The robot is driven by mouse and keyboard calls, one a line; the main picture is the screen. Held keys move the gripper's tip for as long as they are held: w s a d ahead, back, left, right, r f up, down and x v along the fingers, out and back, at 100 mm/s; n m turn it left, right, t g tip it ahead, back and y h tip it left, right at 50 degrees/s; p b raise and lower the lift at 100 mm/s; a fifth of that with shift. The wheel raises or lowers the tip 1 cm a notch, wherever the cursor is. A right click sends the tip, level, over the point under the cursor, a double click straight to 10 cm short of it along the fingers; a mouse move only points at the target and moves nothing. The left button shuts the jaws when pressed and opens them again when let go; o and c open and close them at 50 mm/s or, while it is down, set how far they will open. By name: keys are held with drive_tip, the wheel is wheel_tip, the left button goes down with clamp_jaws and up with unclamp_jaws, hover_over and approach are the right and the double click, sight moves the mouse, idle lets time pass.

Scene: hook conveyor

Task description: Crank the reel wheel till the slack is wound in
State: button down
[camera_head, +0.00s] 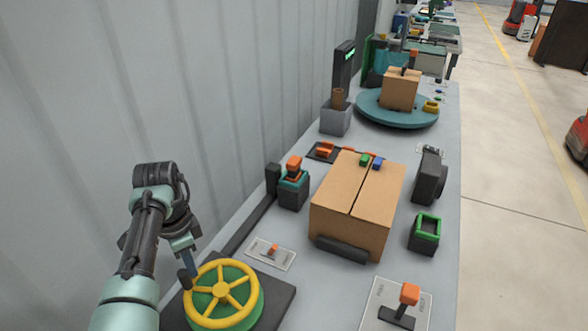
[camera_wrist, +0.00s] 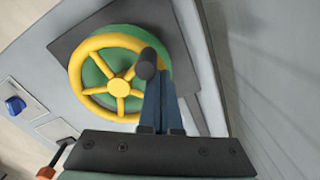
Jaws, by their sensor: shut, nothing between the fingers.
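The reel wheel (camera_head: 221,290) has a yellow spoked rim over a green drum and sits on a dark base plate (camera_head: 283,292) at the bottom of the head view. It also shows in the wrist view (camera_wrist: 119,87). A dark upright crank knob (camera_head: 184,280) stands on its rim, at the left in the head view and at the upper right in the wrist view (camera_wrist: 148,64). My gripper (camera_head: 191,268) is shut and empty, its blue fingers (camera_wrist: 160,75) right beside the knob. I cannot tell whether they touch it. No line or slack is visible.
A small lever plate (camera_head: 270,254) lies beyond the wheel, and an orange-topped lever (camera_head: 409,296) stands to the right. A cardboard box (camera_head: 357,205) stands mid-table. The grey wall (camera_head: 200,100) runs close along the left.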

sight(181, 276)
drive_tip(key=shift+s+a+r+p, duration=0.1)
drive_tip(key=shift+s+r+p, duration=0.1)
drive_tip(key=shift+s+p, duration=0.7)
drive_tip(key=shift+s+a+r+p, duration=0.15)
drive_tip(key=shift+s+p, duration=0.25)
drive_tip(key=shift+p, duration=0.95)
drive_tip(key=shift+s+f+p, duration=0.2)
drive_tip(key=shift+s+p, duration=0.2)
drive_tip(key=shift+p, duration=0.15)
drive_tip(key=shift+f, duration=0.1)
wheel_tip(181, 276, up, 9)
drive_tip(key=p, duration=0.8)
drive_tip(key=shift+d, duration=0.1)
